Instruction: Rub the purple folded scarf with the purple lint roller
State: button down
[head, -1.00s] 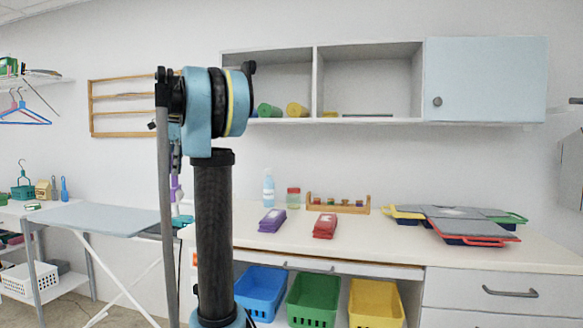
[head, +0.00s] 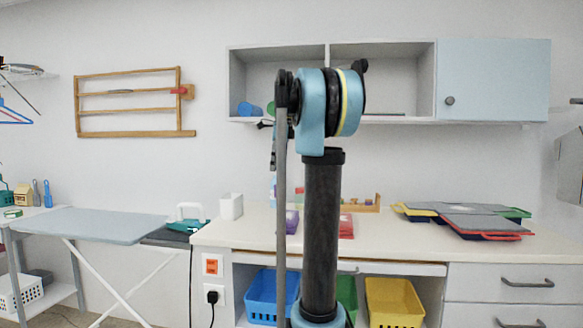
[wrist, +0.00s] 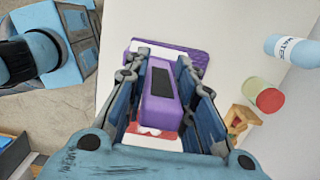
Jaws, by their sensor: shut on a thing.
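My gripper (wrist: 157,72) is shut on the purple lint roller (wrist: 160,100), which has a dark grey patch on its face. Whether the roller touches the scarf I cannot tell. In the head view the scarf (head: 292,222) is partly covered by my arm, and my gripper and the roller are hidden.
A red folded item (head: 346,226) lies right of the scarf. A water bottle (wrist: 292,48) and a red-lidded jar (wrist: 268,98) stand nearby, with a wooden rack (wrist: 238,122). Lidded bins (head: 470,220) sit on the counter's right. An ironing board (head: 85,225) is at left.

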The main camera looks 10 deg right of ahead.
jog(key=shift+d, duration=0.45)
jog(key=shift+f, duration=0.1)
